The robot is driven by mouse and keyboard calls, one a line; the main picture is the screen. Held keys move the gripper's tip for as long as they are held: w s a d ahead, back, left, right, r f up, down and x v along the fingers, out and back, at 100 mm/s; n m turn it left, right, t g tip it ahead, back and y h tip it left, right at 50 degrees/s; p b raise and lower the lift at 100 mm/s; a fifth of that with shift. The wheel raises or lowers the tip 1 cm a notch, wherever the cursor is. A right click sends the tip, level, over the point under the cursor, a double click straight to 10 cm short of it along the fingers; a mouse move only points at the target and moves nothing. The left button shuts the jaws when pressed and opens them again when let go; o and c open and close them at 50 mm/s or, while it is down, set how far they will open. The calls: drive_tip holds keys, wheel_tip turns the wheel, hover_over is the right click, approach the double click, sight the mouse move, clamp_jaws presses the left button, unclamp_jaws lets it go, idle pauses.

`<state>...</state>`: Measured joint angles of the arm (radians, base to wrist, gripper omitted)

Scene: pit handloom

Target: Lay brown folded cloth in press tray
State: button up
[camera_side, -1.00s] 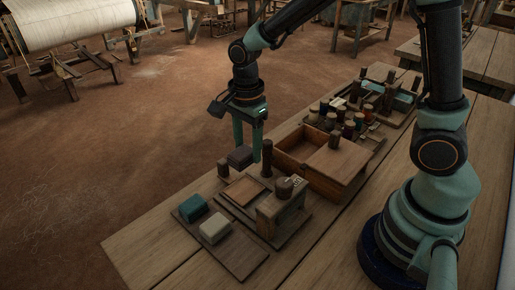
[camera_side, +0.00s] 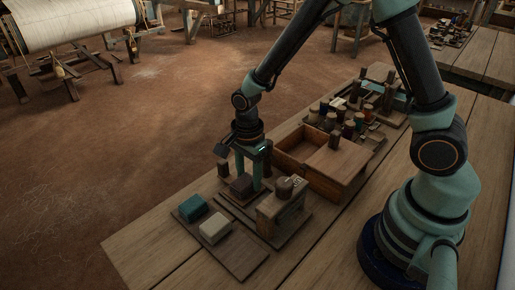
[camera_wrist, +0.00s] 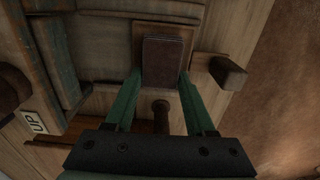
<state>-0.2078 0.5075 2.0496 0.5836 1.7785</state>
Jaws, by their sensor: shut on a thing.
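The brown folded cloth (camera_side: 241,185) is a small dark block between the green fingers of my gripper (camera_side: 248,182), which is shut on it. The wrist view shows the cloth (camera_wrist: 165,62) between the fingertips (camera_wrist: 160,78). The press tray (camera_wrist: 138,42) is a shallow wooden piece directly under the cloth, its pale border showing around it. In the side view the cloth and fingers hide most of the tray. The cloth is low over the tray; I cannot tell whether it touches.
A wooden press stand (camera_side: 280,212) with a round knob is close at the right of my gripper. A board at the left holds a teal cloth (camera_side: 192,208) and a cream cloth (camera_side: 215,228). An open wooden box (camera_side: 335,165) and several spools (camera_side: 350,125) stand behind.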

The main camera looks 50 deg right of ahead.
drive_tip(key=shift+f, duration=0.1)
drive_tip(key=o, duration=1.3)
wheel_tip(320, 180, up, 11)
wheel_tip(320, 180, up, 7)
drive_tip(key=n+t, duration=0.2)
drive_tip(key=n, duration=0.5)
hover_over(248, 180)
drive_tip(key=s+d, duration=0.3)
drive_tip(key=d, duration=0.1)
drive_tip(key=shift+s+d+r+n+t, duration=0.65)
drive_tip(key=shift+s+r+n, duration=0.2)
drive_tip(key=shift+n, duration=1)
drive_tip(key=shift+s+d+r+n+t, duration=0.55)
drive_tip(key=shift+s+d+r+n, duration=0.25)
drive_tip(key=shift+n, duration=1)
drive_tip(key=shift+s+d+r+n+t, duration=0.6)
drive_tip(key=shift+s+n, duration=0.3)
drive_tip(key=shift+n, duration=0.95)
drive_tip(key=shift+a+r, duration=0.1)
drive_tip(key=shift+r, duration=0.05)
